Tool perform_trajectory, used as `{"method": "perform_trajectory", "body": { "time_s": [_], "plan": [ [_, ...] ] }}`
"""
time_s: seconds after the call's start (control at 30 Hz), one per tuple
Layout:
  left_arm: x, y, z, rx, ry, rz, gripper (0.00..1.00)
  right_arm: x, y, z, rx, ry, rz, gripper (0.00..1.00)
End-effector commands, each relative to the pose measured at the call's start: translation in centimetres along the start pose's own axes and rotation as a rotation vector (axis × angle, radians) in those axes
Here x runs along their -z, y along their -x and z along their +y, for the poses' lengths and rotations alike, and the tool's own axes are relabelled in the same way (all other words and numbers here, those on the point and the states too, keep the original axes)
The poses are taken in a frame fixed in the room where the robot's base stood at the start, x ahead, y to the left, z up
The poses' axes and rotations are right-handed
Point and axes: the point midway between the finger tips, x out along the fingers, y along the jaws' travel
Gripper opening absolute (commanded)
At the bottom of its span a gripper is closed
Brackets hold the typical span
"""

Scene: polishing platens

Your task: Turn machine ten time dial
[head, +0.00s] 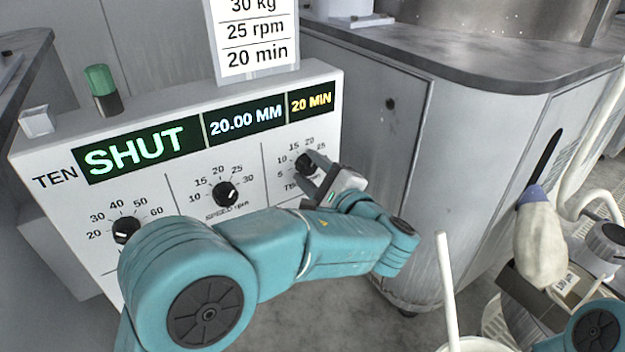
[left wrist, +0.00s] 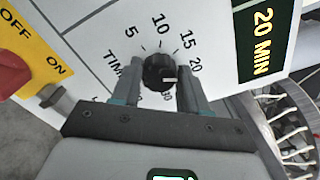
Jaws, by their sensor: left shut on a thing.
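Machine ten's white panel (head: 75,215) faces me in the head view. Its time dial (head: 306,161) is a black knob at the panel's right, also seen in the left wrist view (left wrist: 158,72). My left gripper (head: 318,172) is shut on the time dial, one finger on each side of it, as the left wrist view (left wrist: 156,88) shows. The dial's white mark points right in the wrist view, on the side of the 20; part of the scale is hidden by a finger. The time display (head: 311,102) reads 20 MIN.
A card (head: 255,40) above the panel reads 30 kg, 25 rpm, 20 min. The speed dial (head: 226,194) and another dial (head: 126,230) sit left of the time dial. A green lamp (head: 101,85) tops the panel. A grey cabinet (head: 470,140) stands to the right.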

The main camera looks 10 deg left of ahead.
Motion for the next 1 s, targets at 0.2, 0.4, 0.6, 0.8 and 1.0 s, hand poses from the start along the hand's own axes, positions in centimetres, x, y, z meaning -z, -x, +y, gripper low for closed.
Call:
{"method": "perform_trajectory", "body": {
  "time_s": [0.2,0.4,0.6,0.8,1.0],
  "plan": [
    [-0.07,-0.14,-0.03,0.001,0.052,-0.002,0.13,0.22,-0.60,0.34,-0.001,-0.005,0.006,0.43],
    [-0.13,-0.15,-0.13,0.001,0.064,-0.002,0.13,0.26,-0.63,0.37,-0.001,-0.006,0.006,0.43],
    [-0.15,-0.15,-0.15,0.002,0.064,-0.002,0.13,0.25,-0.61,0.36,-0.001,-0.005,0.006,0.43],
    [-0.13,-0.13,-0.14,0.002,0.063,-0.002,0.69,0.24,-0.62,0.36,-0.001,-0.005,0.006,0.43],
    [-0.06,-0.07,-0.07,0.001,0.061,-0.001,0.69,0.24,-0.63,0.36,-0.001,-0.005,0.006,0.43]
  ]
}}
